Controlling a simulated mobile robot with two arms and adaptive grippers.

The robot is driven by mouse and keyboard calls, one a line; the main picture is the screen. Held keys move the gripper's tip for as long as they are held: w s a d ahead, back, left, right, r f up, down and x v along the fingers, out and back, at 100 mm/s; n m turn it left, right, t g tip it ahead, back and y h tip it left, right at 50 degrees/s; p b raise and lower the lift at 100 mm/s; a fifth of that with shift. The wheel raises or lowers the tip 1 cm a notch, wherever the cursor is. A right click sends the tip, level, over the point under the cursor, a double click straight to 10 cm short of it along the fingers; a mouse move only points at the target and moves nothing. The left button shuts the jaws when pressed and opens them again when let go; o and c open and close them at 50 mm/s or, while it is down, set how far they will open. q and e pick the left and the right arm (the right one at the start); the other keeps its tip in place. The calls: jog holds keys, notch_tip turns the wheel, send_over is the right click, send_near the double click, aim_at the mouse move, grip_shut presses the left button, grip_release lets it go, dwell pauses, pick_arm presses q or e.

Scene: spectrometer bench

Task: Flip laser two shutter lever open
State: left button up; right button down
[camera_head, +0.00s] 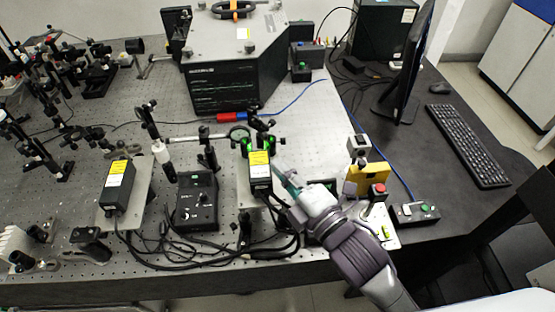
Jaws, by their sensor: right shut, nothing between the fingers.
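Two black laser boxes with yellow and white labels stand on the optical table (330,103). One laser box (117,188) is at the left on a metal plate, and the other laser box (260,172) is near the middle, with green-lit optics just behind it. I cannot read which is laser two. The shutter lever is too small to make out. My right gripper (279,174) reaches in from the lower right, its fingertips close beside the right side of the middle laser box. It is shut and looks empty; I cannot tell whether it touches anything. My left gripper is out of view.
A black controller (196,202) stands between the laser boxes, with loose black cables in front. A large spectrometer housing (235,82) is behind. A keyboard (467,146) lies farther right.

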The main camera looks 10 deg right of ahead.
aim_at(260, 156)
jog(key=x, duration=0.1)
jog(key=p+x, duration=0.1)
jog(key=x, duration=0.1)
jog(key=shift+w+a+r, duration=0.1)
jog(key=shift+w+r, duration=0.15)
jog(key=p+x, duration=0.1)
jog(key=x, duration=0.2)
jog(key=shift+w+a+f, duration=0.1)
jog(key=shift+w+a, duration=0.1)
jog(key=shift+w, duration=0.1)
jog(key=shift+w+a, duration=0.2)
jog(key=shift+w, duration=0.15)
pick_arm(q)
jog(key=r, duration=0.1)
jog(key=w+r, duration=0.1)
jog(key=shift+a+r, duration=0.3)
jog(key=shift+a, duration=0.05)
